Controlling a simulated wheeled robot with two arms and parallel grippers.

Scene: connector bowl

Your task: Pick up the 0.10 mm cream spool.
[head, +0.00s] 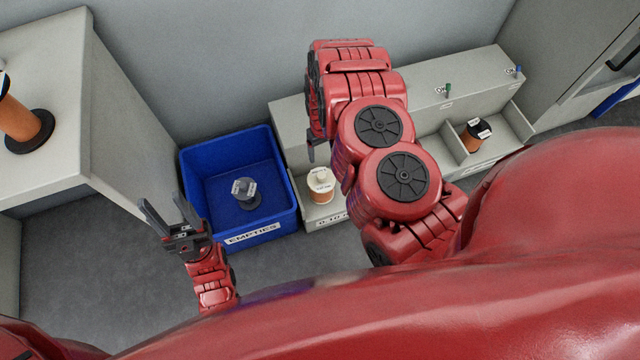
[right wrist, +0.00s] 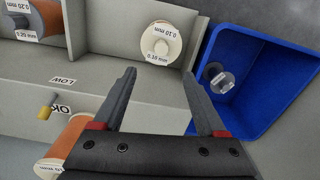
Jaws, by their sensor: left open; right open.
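The 0.10 mm cream spool (head: 320,186) has cream flanges and an orange-brown winding. It stands in a compartment of the grey rack beside the blue bin. In the right wrist view the cream spool (right wrist: 158,44) shows its round flange and 0.10 mm label, beyond my fingertips. My right gripper (right wrist: 161,76) is open and empty, its fingers pointing towards the spool with a gap left between. In the head view my right arm hides most of that gripper and the rack's middle. My left gripper (head: 163,206) is open and empty, left of the bin.
The blue EMPTIES bin (head: 262,232) holds a grey empty spool (head: 245,192). A black-flanged orange-brown spool (head: 474,136) stands in a right compartment. Another large spool (head: 24,125) stands on the left grey cabinet (head: 60,60).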

